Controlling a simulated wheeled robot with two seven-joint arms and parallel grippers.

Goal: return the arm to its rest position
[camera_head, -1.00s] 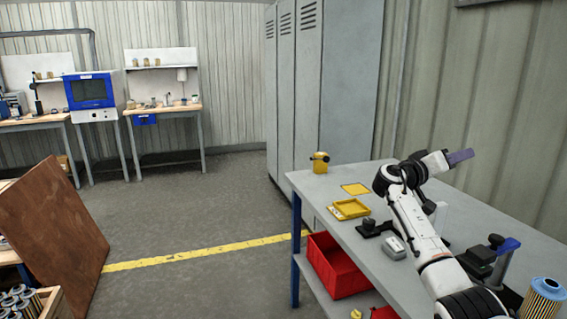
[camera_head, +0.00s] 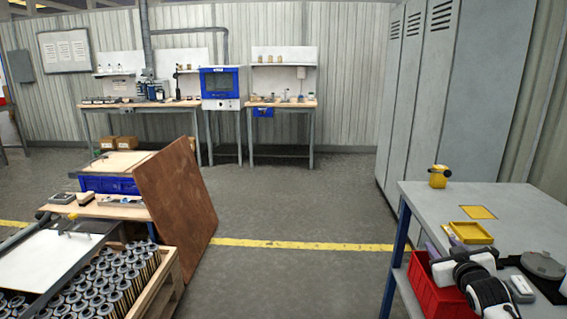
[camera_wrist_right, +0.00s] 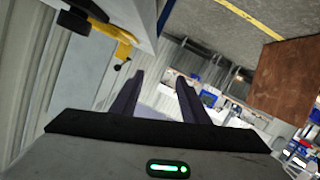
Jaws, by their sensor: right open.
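My right arm (camera_head: 476,277) comes in at the bottom right of the head view, near the left edge of the grey workbench (camera_head: 420,196) and in front of the red bin (camera_head: 433,290). My right gripper (camera_head: 441,242) shows small there, with its purple fingers pointing away. In the right wrist view its two fingers (camera_wrist_right: 158,90) stand apart with nothing between them. My left gripper is in neither view.
On the workbench are a yellow device (camera_head: 438,177), a yellow tray (camera_head: 470,233) and a grey round part (camera_head: 543,264). A crate of filter cartridges (camera_head: 100,285) and a brown board (camera_head: 175,195) stand left. The floor (camera_head: 300,290) between is clear.

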